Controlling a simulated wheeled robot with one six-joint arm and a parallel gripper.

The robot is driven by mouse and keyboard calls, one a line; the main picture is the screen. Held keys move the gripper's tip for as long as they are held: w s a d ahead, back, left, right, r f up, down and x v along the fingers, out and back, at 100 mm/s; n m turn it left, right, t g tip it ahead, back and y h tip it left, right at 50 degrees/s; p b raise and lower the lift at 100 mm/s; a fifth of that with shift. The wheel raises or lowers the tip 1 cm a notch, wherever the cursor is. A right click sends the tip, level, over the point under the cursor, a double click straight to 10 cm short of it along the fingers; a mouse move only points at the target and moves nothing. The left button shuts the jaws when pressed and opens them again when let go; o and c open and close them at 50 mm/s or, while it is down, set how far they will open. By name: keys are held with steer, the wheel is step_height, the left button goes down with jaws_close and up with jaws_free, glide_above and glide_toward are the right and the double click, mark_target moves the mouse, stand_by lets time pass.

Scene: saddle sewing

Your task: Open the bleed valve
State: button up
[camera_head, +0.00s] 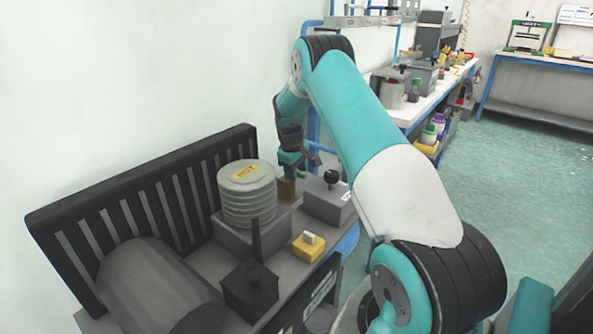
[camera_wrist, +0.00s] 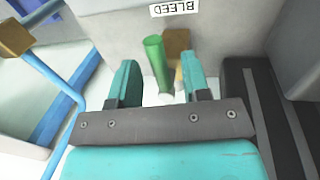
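In the wrist view a green rod-like handle (camera_wrist: 156,62) rises beside a brown block (camera_wrist: 176,46), below a white label reading BLEED (camera_wrist: 175,7) on a grey surface. I take these as the bleed valve. My gripper (camera_wrist: 160,74) is open, with one teal finger on each side of the green handle. I cannot tell whether either finger touches it. In the head view my gripper (camera_head: 291,166) points down at the brown block (camera_head: 287,187), behind a grey box with a black knob (camera_head: 331,180). The green handle is not distinguishable there.
A ribbed cylinder marked HOT (camera_head: 247,195) stands left of my gripper, before a black slatted rack (camera_head: 160,205). A yellow block (camera_head: 309,246) and a dark box with a lever (camera_head: 250,288) lie nearer. A blue pipe (camera_wrist: 58,78) runs left in the wrist view.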

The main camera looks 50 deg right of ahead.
steer(key=a+r+p, duration=0.1)
steer(key=a+r, duration=0.2)
steer(key=r, duration=1.4)
steer(key=shift+a, duration=0.2)
steer(key=shift+s, duration=0.1)
steer(key=s+a+r+n+y+p, duration=0.15)
steer(key=a+r, duration=0.25)
steer(key=a, duration=0.4)
steer(key=s+a+r+n+t+p, duration=0.1)
steer(key=s+a+r+p, duration=0.25)
steer(key=a, duration=0.45)
steer(key=s+a+r+n+y+p, duration=0.1)
steer(key=s+a+r, duration=0.1)
steer(key=a+r, duration=0.45)
steer(key=s+a+r+n+y+p, duration=0.1)
steer(key=s+a+r+y+p, duration=0.1)
steer(key=s+a, duration=0.7)
steer(key=s+a+r+n+g+y+p, duration=0.1)
steer(key=s+a+r+y+p, duration=0.1)
steer(key=s+a, duration=0.8)
steer(key=s+p, duration=0.1)
steer(key=s, duration=0.4)
steer(key=shift+s+n+p, duration=0.35)
steer(key=shift+s, duration=0.05)
